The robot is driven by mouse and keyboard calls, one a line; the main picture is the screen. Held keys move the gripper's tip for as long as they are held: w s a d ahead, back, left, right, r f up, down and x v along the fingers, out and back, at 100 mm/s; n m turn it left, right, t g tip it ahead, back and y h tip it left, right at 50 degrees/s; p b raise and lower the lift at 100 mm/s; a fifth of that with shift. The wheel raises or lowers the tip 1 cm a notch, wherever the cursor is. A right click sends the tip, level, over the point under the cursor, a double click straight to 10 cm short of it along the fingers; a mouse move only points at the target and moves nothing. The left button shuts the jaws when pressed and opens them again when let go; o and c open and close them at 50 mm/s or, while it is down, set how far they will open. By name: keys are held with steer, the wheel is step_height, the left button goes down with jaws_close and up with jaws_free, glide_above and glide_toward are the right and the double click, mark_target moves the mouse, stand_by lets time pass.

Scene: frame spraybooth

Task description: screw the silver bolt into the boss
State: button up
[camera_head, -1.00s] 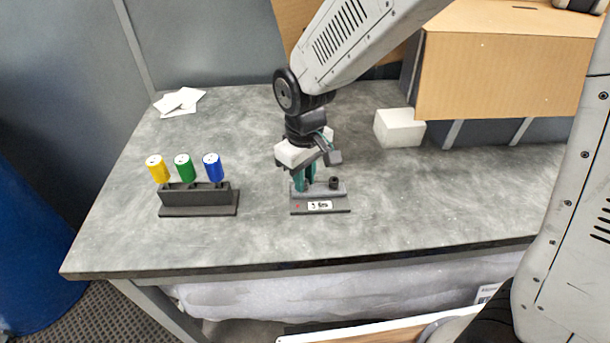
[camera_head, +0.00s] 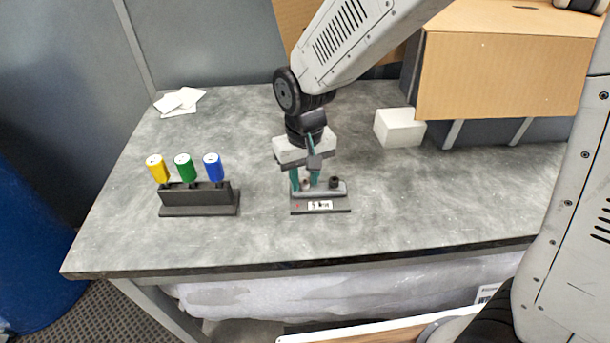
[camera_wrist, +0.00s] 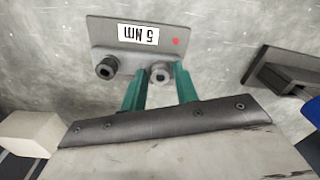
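The silver bolt (camera_wrist: 160,73) stands in the grey fixture plate (camera_wrist: 123,32), between my gripper's two teal fingers; it also shows small in the head view (camera_head: 306,184). Its head has a dark socket. The boss under it is hidden by the bolt head. My gripper (camera_wrist: 160,72) points down over the bolt, with one finger on either side. The fingers look open, with a narrow gap to the bolt head. In the head view my gripper (camera_head: 305,182) is low over the left part of the fixture.
A dark bolt (camera_wrist: 106,67) stands beside the silver one on the fixture. A black rack (camera_head: 200,197) with yellow, green and blue handled tools stands to the left. A white block (camera_head: 399,127) and a cardboard box (camera_head: 510,75) are at the back right. The front table is clear.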

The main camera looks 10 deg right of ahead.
steer(key=n, duration=0.6)
steer(key=shift+n, duration=0.4)
steer(key=n, duration=1.4)
steer(key=shift+w, duration=0.1)
steer(key=n, duration=0.6)
steer(key=shift+n, duration=0.4)
steer(key=c, duration=0.6)
steer(key=m, duration=0.4)
steer(key=shift+m, duration=0.4)
